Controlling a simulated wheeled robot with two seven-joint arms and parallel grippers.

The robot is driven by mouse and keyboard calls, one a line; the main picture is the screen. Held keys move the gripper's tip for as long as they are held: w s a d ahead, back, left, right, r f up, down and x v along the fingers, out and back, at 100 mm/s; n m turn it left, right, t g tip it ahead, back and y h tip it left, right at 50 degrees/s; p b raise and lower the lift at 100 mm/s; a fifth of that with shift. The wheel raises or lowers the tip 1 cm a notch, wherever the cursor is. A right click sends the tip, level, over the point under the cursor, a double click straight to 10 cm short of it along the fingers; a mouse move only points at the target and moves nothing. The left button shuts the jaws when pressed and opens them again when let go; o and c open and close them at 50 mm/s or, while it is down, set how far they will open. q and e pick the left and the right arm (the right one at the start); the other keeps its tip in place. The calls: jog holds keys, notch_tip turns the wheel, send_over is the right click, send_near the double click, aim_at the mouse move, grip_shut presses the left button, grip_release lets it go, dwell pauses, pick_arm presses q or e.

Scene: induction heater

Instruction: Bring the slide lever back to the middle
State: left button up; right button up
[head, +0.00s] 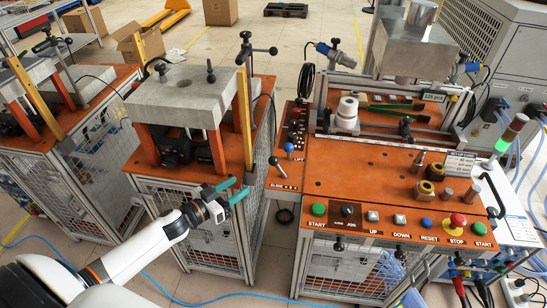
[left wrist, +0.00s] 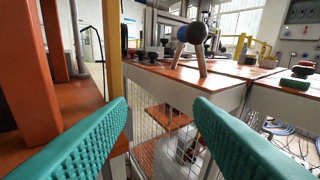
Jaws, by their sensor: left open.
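The slide lever (head: 278,168) has a black ball knob on a pale rod. It stands beside the SLIDE label on the orange bench's left edge and leans to the upper left in the head view. My left gripper (head: 234,190) is open and empty, with its green fingers left of and a little below the lever, apart from it. In the left wrist view, a dark ball knob (left wrist: 196,32) on a pale rod stands ahead, above and beyond the open fingers (left wrist: 160,112). My right gripper is not in view.
A blue-knobbed lever (head: 289,148) stands just behind the slide lever. A row of push buttons (head: 372,216) runs along the bench front. A gap separates the two stations.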

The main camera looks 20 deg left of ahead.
aim_at(273, 159)
pick_arm(q)
notch_tip(273, 159, up, 7)
jog(key=m+g+h, duration=0.2)
jog(key=m+h, duration=0.1)
jog(key=h, duration=0.3)
jog(key=p+x, duration=0.1)
jog(key=x, duration=0.4)
jog(key=p+x, duration=0.1)
jog(key=x, duration=0.4)
jog(key=shift+w+d+f, duration=0.15)
jog(key=shift+d+f, duration=0.05)
jog(key=shift+x, duration=0.75)
jog(key=shift+f, duration=0.1)
grip_shut()
